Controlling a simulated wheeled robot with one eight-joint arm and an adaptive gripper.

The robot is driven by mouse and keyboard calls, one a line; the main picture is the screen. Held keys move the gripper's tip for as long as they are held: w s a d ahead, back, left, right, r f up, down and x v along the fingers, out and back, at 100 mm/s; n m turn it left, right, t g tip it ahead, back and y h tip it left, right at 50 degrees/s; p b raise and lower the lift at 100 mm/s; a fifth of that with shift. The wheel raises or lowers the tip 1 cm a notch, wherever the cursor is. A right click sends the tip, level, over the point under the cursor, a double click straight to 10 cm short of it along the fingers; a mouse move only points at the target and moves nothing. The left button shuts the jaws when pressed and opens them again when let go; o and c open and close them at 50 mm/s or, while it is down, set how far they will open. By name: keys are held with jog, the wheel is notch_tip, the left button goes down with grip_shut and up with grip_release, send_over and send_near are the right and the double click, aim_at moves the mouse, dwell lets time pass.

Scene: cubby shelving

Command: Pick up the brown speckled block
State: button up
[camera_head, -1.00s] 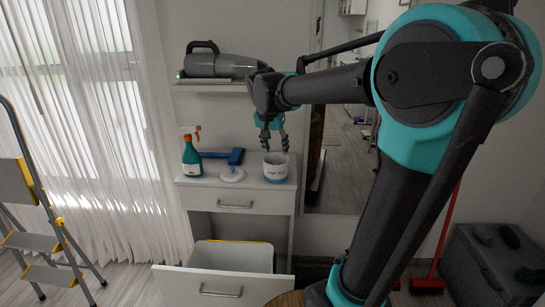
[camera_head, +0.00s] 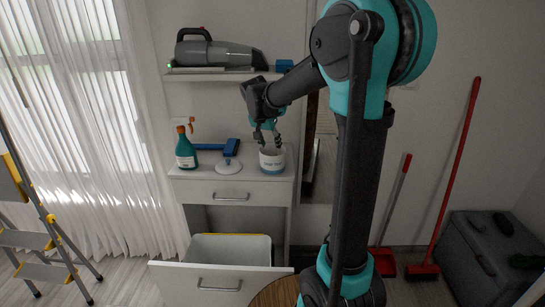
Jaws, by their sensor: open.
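I cannot make out a brown speckled block anywhere in this view. My gripper (camera_head: 267,138) points down, open, over the white jar (camera_head: 272,163) at the right end of the cabinet top. Its fingertips are at about the height of the jar's rim. I cannot tell whether they reach inside. The inside of the jar is hidden from here.
A white lid (camera_head: 228,168), a blue-headed tool (camera_head: 231,147) and a green spray bottle (camera_head: 185,152) are left of the jar. A handheld vacuum (camera_head: 215,54) lies on the shelf above. Below, a large drawer (camera_head: 219,284) stands open. A stepladder (camera_head: 30,240) is at left.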

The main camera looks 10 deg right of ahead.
aim_at(272, 152)
jog(key=shift+x, duration=2.7)
jog(key=shift+w, duration=0.1)
jog(key=c, duration=0.8)
jog(key=shift+r, duration=0.1)
